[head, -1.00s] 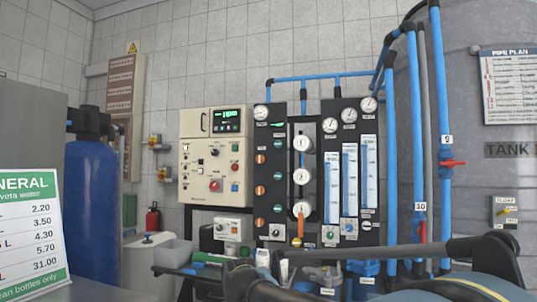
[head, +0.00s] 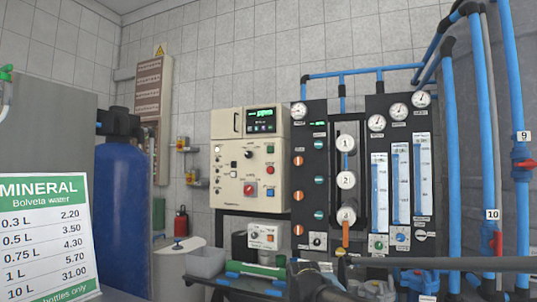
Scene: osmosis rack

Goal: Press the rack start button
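A smaller white box (head: 263,236) with an orange-red control sits beneath. I see no gripper fingers; nothing touches the control box.
Dark gauge panels (head: 376,175) with flow tubes stand right of the box, with blue pipes (head: 453,160) beyond. A blue tank (head: 122,215) and price sign (head: 45,235) stand left.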

